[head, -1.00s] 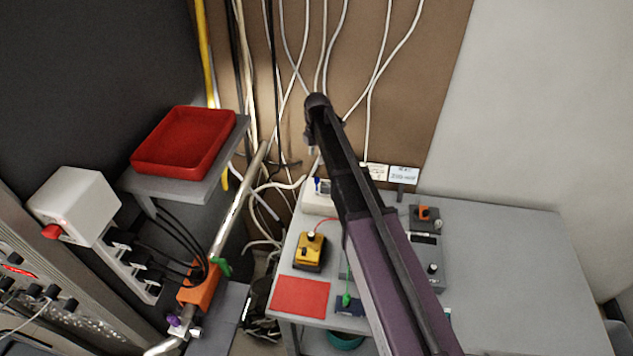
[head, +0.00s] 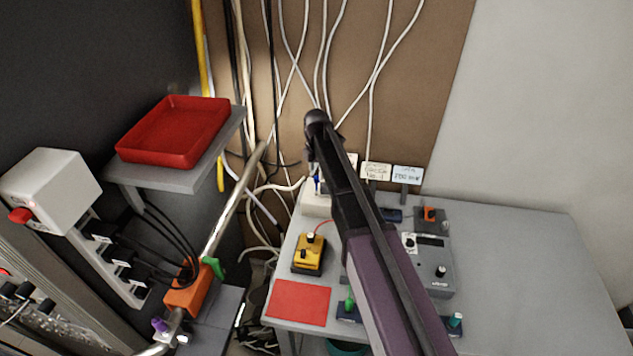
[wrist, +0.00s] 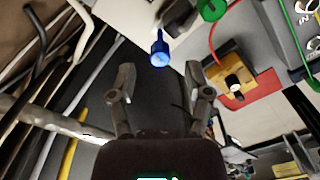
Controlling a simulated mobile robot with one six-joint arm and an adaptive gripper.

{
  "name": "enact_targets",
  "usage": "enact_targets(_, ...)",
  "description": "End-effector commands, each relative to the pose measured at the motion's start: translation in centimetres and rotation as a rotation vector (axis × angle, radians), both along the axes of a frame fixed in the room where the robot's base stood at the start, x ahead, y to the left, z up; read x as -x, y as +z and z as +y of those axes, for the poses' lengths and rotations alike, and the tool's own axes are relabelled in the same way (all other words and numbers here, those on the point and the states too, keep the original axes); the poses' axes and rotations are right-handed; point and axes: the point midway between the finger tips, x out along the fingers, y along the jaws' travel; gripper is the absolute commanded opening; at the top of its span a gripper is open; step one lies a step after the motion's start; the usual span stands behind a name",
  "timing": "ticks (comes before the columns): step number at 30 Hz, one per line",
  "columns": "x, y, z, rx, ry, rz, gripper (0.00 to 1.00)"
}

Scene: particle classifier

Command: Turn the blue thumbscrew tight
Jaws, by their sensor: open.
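The blue thumbscrew (wrist: 160,50) is near the top centre in the wrist view, its round head facing the camera. In the head view the thumbscrew (head: 317,185) is a small blue spot beside my arm, on the white block (head: 313,206) at the table's back left corner. My gripper (wrist: 160,82) is open and empty. The thumbscrew appears beyond the fingertips, roughly midway between them, and nothing touches it. My arm hides part of the block in the head view.
A yellow box (head: 309,254) with a black knob and a red mat (head: 299,302) lie near the block. A metal pipe (head: 232,205) and hanging cables stand close on the left. A red tray (head: 174,132) sits on a shelf. The table's right side (head: 530,270) is clear.

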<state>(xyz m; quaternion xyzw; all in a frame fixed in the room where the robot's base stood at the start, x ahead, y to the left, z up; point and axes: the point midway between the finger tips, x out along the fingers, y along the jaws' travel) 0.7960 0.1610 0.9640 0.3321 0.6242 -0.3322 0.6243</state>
Motion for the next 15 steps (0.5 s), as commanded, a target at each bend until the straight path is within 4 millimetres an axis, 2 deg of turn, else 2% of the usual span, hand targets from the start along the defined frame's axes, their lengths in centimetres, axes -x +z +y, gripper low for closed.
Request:
enact_targets(1,0.0,-0.8,0.0,0.0,0.0,0.0,0.64)
enact_targets(6,0.0,-1.9,0.0,0.0,0.0,0.0,0.64)
enact_targets(15,0.0,-2.6,0.0,0.0,0.0,0.0,0.64)
